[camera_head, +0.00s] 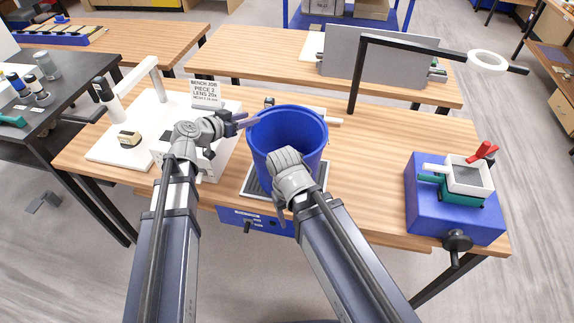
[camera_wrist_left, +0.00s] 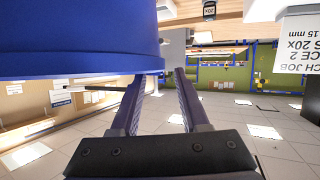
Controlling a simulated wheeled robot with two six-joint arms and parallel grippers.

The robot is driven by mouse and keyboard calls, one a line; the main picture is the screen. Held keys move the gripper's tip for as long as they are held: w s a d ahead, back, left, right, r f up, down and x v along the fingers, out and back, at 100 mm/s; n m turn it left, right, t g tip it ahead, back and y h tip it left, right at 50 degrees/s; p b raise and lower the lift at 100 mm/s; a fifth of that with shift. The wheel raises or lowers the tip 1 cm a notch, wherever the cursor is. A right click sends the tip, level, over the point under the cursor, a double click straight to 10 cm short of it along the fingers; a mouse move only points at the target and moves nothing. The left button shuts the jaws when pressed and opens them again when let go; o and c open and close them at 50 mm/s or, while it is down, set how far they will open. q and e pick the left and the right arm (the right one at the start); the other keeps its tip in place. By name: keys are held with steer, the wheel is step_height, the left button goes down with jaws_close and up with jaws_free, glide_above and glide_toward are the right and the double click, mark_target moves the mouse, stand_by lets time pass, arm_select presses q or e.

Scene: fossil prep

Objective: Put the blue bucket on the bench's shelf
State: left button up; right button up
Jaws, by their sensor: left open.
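The blue bucket (camera_head: 262,140) stands upright and open-topped on a dark grille with a pale border (camera_head: 321,184) on the wooden bench (camera_head: 365,180). My left gripper (camera_head: 248,119) is open at the left side of the bucket's rim. In the left wrist view the bucket (camera_wrist_left: 75,40) fills the upper left, and the open left gripper (camera_wrist_left: 160,100) has its fingers close to the rim. I cannot tell whether they touch it. My right wrist is in front of the bucket and its fingers are hidden. I cannot make out the bench's shelf.
A white stand (camera_head: 112,145) and a sign (camera_head: 205,94) are left of the bucket. A blue box with a vise (camera_head: 425,205) sits at the bench's right end. A black lamp post (camera_head: 356,80) rises at the back.

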mark_target(257, 115)
arm_select(q)
steer(key=shift+w+d+f+b, duration=0.15)
steer(key=shift+w+f+b, duration=0.05)
steer(key=shift+f+b, duration=0.15)
steer(key=b+x, duration=0.2)
steer(key=x, duration=0.1)
steer(key=shift+w+f, duration=0.15)
steer(key=shift+f, duration=0.3)
steer(key=shift+w+d+f, duration=0.1)
steer(key=shift+w+d, duration=0.15)
steer(key=shift+d, duration=0.05)
steer(key=shift+c, duration=0.2)
jaws_close()
stand_by(0.3)
